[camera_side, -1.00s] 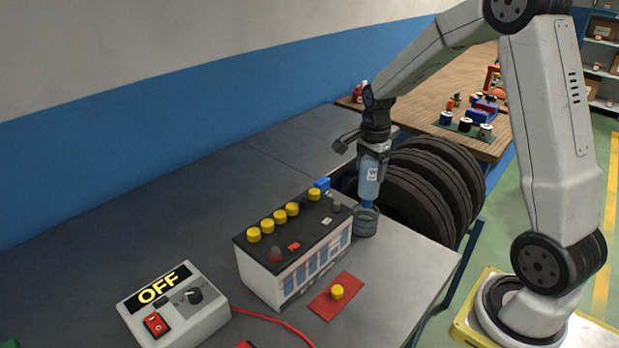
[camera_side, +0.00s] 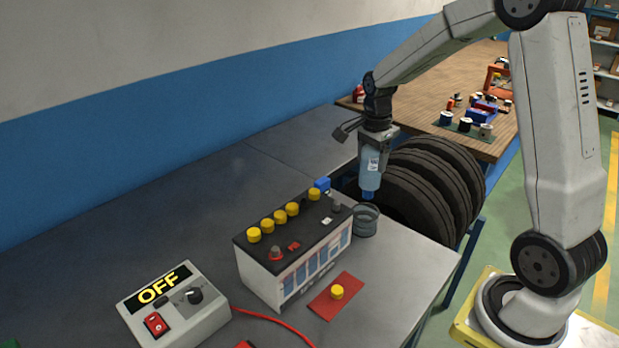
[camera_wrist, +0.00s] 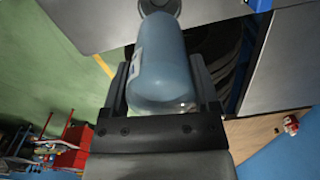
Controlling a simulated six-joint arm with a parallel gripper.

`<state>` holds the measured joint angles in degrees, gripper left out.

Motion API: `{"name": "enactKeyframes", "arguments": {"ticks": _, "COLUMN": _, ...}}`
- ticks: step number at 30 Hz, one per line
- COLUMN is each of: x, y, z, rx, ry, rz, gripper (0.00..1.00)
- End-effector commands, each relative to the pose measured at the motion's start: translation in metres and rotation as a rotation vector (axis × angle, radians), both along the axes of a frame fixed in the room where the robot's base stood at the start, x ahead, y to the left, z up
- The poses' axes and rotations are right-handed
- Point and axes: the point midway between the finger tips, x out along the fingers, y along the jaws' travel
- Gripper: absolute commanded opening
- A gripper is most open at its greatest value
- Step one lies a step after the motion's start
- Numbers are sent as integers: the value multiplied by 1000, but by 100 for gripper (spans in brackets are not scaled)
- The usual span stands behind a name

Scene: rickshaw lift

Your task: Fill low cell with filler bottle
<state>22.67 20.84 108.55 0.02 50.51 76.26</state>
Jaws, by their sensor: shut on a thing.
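The filler bottle (camera_side: 371,168) is pale blue with a white label and a blue nozzle pointing down. In the wrist view the bottle (camera_wrist: 160,65) sits between both fingers of my gripper (camera_wrist: 165,85). The battery (camera_side: 296,252) stands left of the cup, white with a black top. Several yellow caps (camera_side: 279,217) line its top. One yellow cap (camera_side: 337,292) lies on a red mat (camera_side: 334,302) in front. I cannot make out the open low cell.
A control box (camera_side: 172,308) reading OFF stands at the front left, with a red cable (camera_side: 275,322). Tyres (camera_side: 440,185) stand behind the cup. A wooden bench (camera_side: 425,105) with parts is at the back. The grey bench is clear at left.

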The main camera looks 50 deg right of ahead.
Motion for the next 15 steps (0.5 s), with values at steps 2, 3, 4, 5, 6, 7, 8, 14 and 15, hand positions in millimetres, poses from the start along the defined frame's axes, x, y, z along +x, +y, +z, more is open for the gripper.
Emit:
{"name": "enactKeyframes", "arguments": {"ticks": 2, "x": 1, "y": 0, "z": 11, "rx": -2, "ry": -6, "rz": 0, "gripper": 7}}
{"name": "enactKeyframes", "arguments": {"ticks": 3, "x": 1, "y": 0, "z": 17, "rx": -2, "ry": -6, "rz": 0, "gripper": 7}}
{"name": "enactKeyframes", "arguments": {"ticks": 4, "x": 1, "y": 0, "z": 22, "rx": -3, "ry": -6, "rz": 0, "gripper": 7}}
{"name": "enactKeyframes", "arguments": {"ticks": 5, "x": 1, "y": 0, "z": 28, "rx": -3, "ry": -7, "rz": 0, "gripper": 7}}
{"name": "enactKeyframes", "arguments": {"ticks": 6, "x": 1, "y": 0, "z": 38, "rx": -3, "ry": -8, "rz": 0, "gripper": 7}}
{"name": "enactKeyframes", "arguments": {"ticks": 7, "x": 1, "y": -1, "z": 46, "rx": -3, "ry": -9, "rz": 0, "gripper": 7}}
{"name": "enactKeyframes", "arguments": {"ticks": 8, "x": 1, "y": 0, "z": 54, "rx": -3, "ry": -9, "rz": 0, "gripper": 7}}
{"name": "enactKeyframes", "arguments": {"ticks": 14, "x": 1, "y": 0, "z": 109, "rx": -3, "ry": -9, "rz": 0, "gripper": 7}}
{"name": "enactKeyframes", "arguments": {"ticks": 15, "x": 1, "y": 0, "z": 119, "rx": -3, "ry": -7, "rz": 0, "gripper": 7}}
